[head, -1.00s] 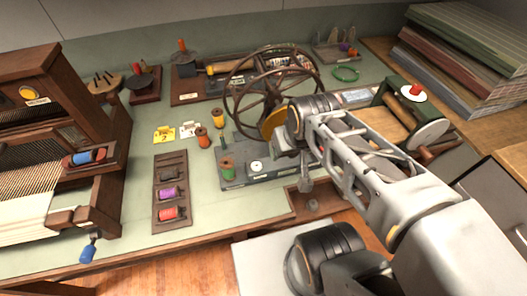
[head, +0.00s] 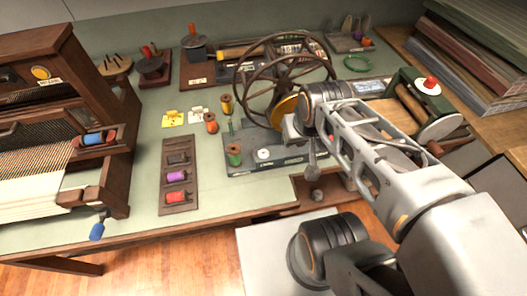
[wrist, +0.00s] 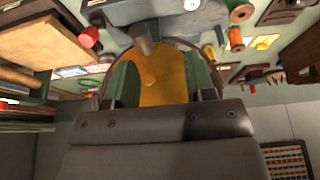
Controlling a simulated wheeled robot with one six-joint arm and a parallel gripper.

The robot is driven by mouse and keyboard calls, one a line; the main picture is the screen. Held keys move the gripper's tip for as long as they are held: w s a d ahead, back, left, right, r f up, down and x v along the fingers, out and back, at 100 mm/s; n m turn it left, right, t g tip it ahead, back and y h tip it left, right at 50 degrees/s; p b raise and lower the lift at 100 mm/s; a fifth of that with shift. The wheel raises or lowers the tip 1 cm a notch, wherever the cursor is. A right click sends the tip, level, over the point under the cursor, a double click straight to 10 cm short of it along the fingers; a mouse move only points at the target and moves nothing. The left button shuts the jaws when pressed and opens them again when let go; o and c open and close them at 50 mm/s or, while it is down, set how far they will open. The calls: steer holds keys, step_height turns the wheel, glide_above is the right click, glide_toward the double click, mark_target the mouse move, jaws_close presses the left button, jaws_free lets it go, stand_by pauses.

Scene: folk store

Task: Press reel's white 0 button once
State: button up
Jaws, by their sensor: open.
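The reel is a large dark spoked wheel (head: 284,75) on a grey base (head: 240,165) at the back middle of the bench. In the head view my wrist is right of the button, and the fingertips cannot be made out.
A spool rack (head: 177,180) and a wooden loom (head: 75,120) stand to the left. Orange spools (head: 211,123) stand near yellow cards (head: 172,118). A green-sided winder (head: 405,90) stands right, with paper stacks (head: 485,45) behind it.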

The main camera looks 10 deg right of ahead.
jaws_close()
stand_by(1.3)
